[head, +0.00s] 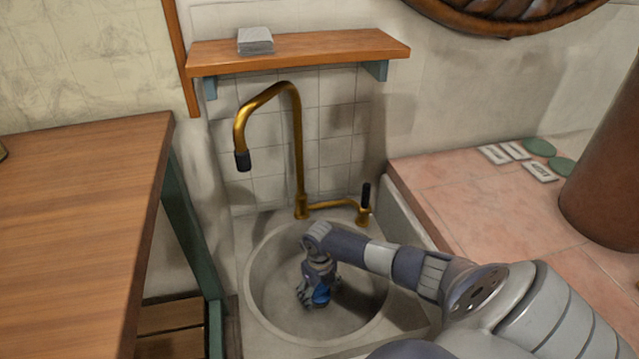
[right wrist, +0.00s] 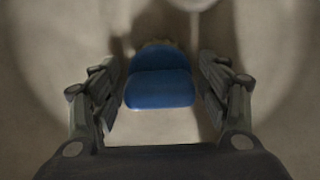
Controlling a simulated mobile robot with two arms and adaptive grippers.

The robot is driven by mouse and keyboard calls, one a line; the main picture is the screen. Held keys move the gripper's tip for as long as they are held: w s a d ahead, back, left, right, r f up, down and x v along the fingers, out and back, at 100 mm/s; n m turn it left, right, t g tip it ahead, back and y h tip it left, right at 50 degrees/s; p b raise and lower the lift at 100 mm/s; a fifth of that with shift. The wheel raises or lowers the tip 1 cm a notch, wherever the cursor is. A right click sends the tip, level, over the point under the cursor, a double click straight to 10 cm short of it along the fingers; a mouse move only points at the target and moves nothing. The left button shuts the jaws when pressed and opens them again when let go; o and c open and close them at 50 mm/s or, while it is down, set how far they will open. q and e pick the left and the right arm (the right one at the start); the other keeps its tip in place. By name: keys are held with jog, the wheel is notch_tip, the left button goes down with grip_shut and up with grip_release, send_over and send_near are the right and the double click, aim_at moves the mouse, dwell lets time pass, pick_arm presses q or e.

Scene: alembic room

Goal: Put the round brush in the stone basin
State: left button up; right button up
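The stone basin (head: 262,285) is a round grey bowl below the brass tap in the head view. My right gripper (head: 307,297) reaches down inside it, near its floor. The round brush (head: 322,296) shows as a blue patch by the fingers, partly hidden by them. In the right wrist view the brush's blue rounded body (right wrist: 160,88), with a paler edge behind it, lies between the two fingers. Narrow gaps show on both sides, so the fingers look open around it. Whether the brush rests on the basin floor is hard to tell. My left gripper is out of view.
The brass tap (head: 299,150) rises behind the basin, its spout over the back left. A wooden shelf (head: 330,48) holds a grey stack (head: 255,41). A wooden counter (head: 75,235) is at left; a pink tiled ledge (head: 470,190) with cards and green discs is at right.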

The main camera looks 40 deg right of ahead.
aim_at(320, 286)
jog(key=shift+r, duration=0.2)
notch_tip(320, 286, up, 4)
jog(key=shift+r+p, duration=0.1)
jog(key=shift+p, duration=0.85)
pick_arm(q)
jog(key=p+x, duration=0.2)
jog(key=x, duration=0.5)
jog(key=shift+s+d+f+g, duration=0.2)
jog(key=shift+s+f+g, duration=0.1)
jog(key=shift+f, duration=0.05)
pick_arm(e)
notch_tip(320, 286, up, 8)
jog(key=shift+f, duration=0.15)
